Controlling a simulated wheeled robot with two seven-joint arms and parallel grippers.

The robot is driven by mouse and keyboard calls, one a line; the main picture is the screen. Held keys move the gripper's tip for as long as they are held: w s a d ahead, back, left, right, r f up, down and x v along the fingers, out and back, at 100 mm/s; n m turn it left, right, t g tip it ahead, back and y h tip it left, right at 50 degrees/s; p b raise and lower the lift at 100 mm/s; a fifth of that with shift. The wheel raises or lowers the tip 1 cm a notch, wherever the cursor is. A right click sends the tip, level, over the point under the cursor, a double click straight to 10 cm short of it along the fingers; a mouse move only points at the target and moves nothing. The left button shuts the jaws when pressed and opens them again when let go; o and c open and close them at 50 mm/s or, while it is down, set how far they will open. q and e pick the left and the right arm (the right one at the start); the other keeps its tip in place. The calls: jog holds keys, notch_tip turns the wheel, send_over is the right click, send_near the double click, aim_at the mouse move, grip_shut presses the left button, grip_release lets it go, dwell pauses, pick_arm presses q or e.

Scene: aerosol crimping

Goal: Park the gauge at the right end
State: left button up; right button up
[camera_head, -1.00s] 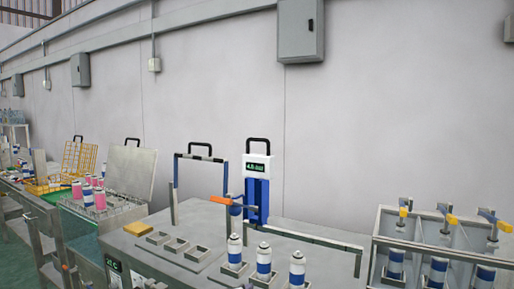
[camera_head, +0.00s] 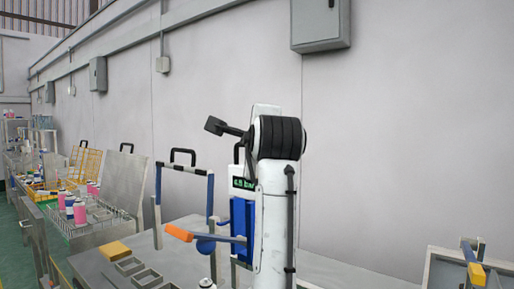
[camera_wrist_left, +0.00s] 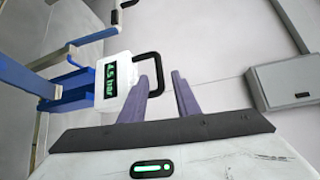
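The gauge (camera_head: 243,184) is a white box with a green readout, on a blue upright at the back of the metal bench. Its black handle stands on top, and my white and black arm covers its right side in the head view. In the left wrist view the gauge (camera_wrist_left: 112,84) is close, at the left, reading about 4.5 bar. The gripper's fingers do not show clearly in the head view. My right gripper is not in view.
A blue frame (camera_head: 210,195) with a black handle stands left of the gauge. An orange-tipped lever (camera_head: 178,232) lies before it. A can top (camera_head: 206,284) shows at the bottom edge. A rack of pink cans (camera_head: 80,213) is at left, and a metal bin (camera_head: 428,270) at lower right.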

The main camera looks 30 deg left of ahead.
pick_arm(q)
jog(key=p+x, duration=0.1)
jog(key=x, duration=0.8)
jog(key=shift+a, duration=0.25)
jog(key=shift+f, duration=0.1)
grip_shut()
